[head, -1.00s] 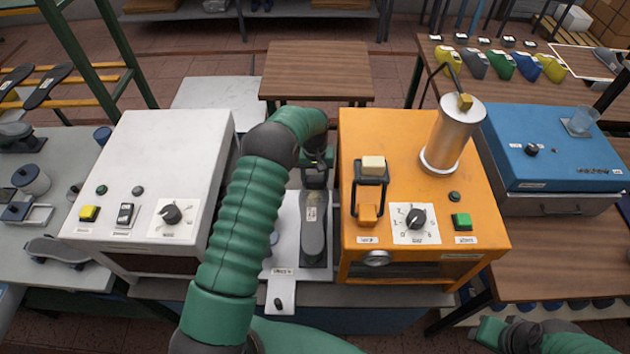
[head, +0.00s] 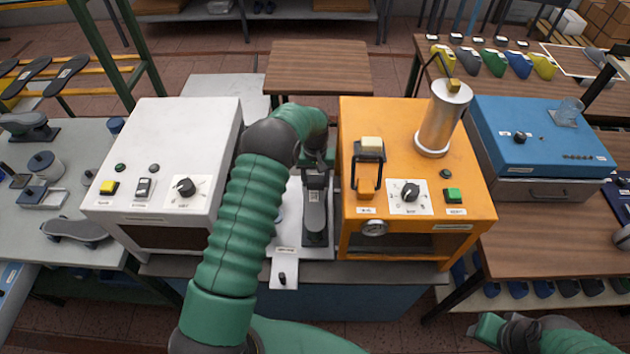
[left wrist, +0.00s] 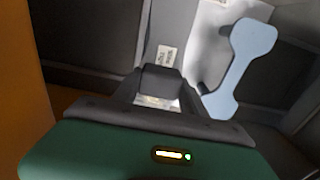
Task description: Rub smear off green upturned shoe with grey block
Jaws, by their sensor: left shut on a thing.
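My left gripper (head: 316,182) reaches down into the gap between the white and orange machines. It is shut on a dark grey block-like thing (left wrist: 160,80), mostly hidden by the gripper. Just below it in the head view a grey sole-shaped piece (head: 316,215) with a small label lies on a narrow bed; I cannot tell if the two touch. A green shoe (head: 494,62) stands in a row of coloured shoes on the far right table, well away from the gripper. No smear can be made out on it. Part of my right arm (head: 500,332) shows at the lower right; its fingers are unclear.
The white machine (head: 170,150) and orange machine (head: 400,110) wall in the left gripper closely. A metal cylinder (head: 440,120) stands on the orange one. A blue machine (head: 535,140) is further right. A pale blue bone-shaped piece (left wrist: 238,70) lies by the gripper.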

